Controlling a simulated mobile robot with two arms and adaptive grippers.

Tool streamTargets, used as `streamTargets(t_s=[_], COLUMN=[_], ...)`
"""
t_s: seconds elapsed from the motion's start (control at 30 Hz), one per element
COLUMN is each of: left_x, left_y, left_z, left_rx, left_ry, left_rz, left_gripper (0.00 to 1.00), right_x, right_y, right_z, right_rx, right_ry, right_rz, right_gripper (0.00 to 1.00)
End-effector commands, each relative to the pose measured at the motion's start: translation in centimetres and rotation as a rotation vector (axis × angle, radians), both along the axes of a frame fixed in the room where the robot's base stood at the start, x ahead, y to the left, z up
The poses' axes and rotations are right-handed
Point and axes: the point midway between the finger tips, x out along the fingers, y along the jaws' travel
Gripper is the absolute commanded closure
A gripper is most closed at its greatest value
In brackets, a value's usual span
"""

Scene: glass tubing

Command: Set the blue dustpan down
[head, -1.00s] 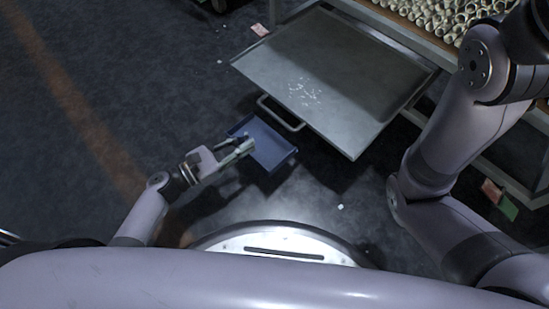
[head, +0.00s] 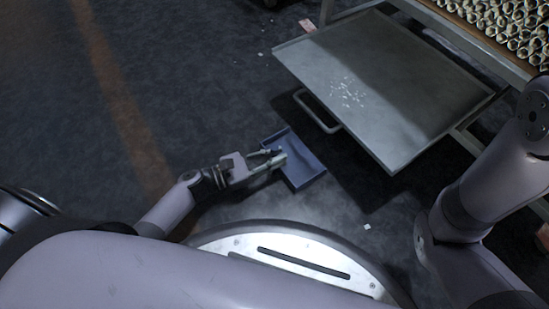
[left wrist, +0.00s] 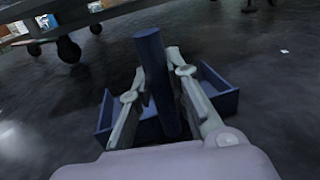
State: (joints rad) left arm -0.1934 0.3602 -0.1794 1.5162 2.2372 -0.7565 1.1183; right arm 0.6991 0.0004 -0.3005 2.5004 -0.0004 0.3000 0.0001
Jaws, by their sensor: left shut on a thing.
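The blue dustpan (head: 303,172) is a shallow open tray in the head view, left of the grey metal pull-out tray and low near the dark floor. My left gripper (head: 277,158) is shut on its handle. In the left wrist view the round blue handle (left wrist: 158,70) stands between the two fingers of the left gripper (left wrist: 160,85), and the pan (left wrist: 216,90) shows behind the fingers. I cannot tell whether the pan touches the floor. My right arm shows at the right of the head view, but its gripper is out of view.
The grey pull-out tray (head: 420,110) with a handle (head: 318,112) holds scattered white bits (head: 348,92). Above it a rack (head: 500,25) holds many short tubes. A small white piece (head: 367,227) lies on the floor. Floor at the left is clear.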

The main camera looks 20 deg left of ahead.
Motion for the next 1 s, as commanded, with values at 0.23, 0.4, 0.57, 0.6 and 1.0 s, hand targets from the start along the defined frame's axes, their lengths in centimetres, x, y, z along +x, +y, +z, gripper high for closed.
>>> streamTargets(t_s=[0.23, 0.4, 0.57, 0.6, 1.0], left_x=[0.06, 0.04, 0.03, 0.02, -0.68], left_y=[0.02, 0.03, 0.03, 0.02, 0.85], left_z=[-0.05, -0.12, -0.13, -0.13, 0.38], left_rx=[-0.001, 0.001, 0.001, 0.001, 0.000], left_ry=[-0.001, -0.001, -0.001, -0.001, 0.004], left_rz=[0.001, 0.000, 0.000, 0.000, 0.002], left_gripper=[1.00, 0.74, 0.63, 0.63, 0.63], right_x=[-0.05, -0.05, -0.05, -0.05, -0.02], right_y=[0.00, 0.00, 0.00, -0.01, -0.01], right_z=[0.20, 0.17, 0.17, 0.18, 0.93], right_rx=[-0.001, 0.000, 0.000, 0.000, 0.000], right_ry=[-0.001, -0.002, -0.002, -0.002, -0.001], right_rz=[0.000, 0.000, 0.000, 0.000, 0.000], right_gripper=[0.70, 0.70, 0.70, 0.70, 0.70])
